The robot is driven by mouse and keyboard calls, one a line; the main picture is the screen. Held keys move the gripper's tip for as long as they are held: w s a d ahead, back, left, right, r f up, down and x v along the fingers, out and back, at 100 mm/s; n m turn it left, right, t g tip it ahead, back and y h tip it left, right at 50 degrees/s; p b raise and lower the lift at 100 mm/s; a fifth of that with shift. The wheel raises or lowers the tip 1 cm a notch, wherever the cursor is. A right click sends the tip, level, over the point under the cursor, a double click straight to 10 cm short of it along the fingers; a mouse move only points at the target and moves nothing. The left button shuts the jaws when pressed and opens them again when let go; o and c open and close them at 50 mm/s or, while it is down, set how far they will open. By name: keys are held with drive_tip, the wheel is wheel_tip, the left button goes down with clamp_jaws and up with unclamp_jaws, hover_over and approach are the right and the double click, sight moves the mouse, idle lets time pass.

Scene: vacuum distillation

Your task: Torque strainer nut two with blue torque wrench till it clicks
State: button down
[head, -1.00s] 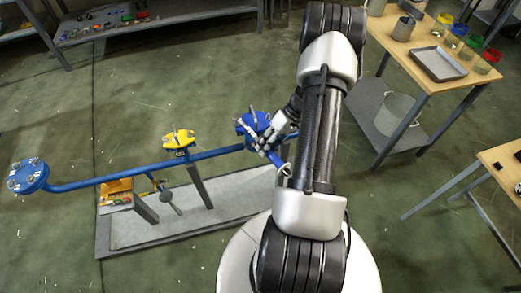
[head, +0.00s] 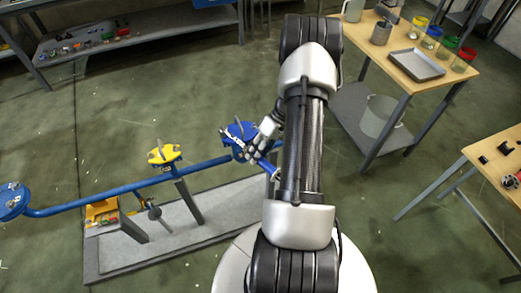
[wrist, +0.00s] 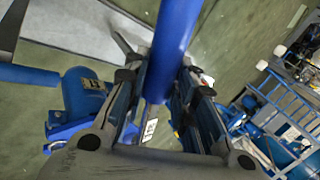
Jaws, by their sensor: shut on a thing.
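My gripper (head: 255,143) is at the blue strainer (head: 237,131) on the blue pipe, close to its right side in the head view. In the wrist view, my gripper (wrist: 158,105) is shut on a thick blue bar, the blue torque wrench (wrist: 173,45), which passes between the fingers. Part of the wrench handle (head: 267,167) sticks out below the gripper in the head view. In the wrist view a blue fitting with a dark label (wrist: 88,95), likely part of the strainer, lies left of the fingers. The wrench head and strainer nut two cannot be made out.
A yellow-topped fitting (head: 163,155) and a blue flange (head: 12,200) are farther left on the pipe (head: 110,190). An orange bin (head: 100,212) is below the pipe. Wooden tables (head: 470,62) with a tray and containers stand right. Open floor lies between.

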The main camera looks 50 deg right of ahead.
drive_tip(key=shift+w+a+m, duration=0.1)
drive_tip(key=shift+a+m, duration=0.2)
drive_tip(key=shift+a, duration=0.15)
drive_tip(key=a+m, duration=0.1)
drive_tip(key=a+m+t+b, duration=0.1)
drive_tip(key=shift+w+a+h, duration=0.3)
drive_tip(key=shift+w+a, duration=0.1)
drive_tip(key=shift+d, duration=0.15)
drive_tip(key=shift+s+d+n, duration=0.15)
drive_tip(key=shift+d+n, duration=0.15)
drive_tip(key=shift+r, duration=0.2)
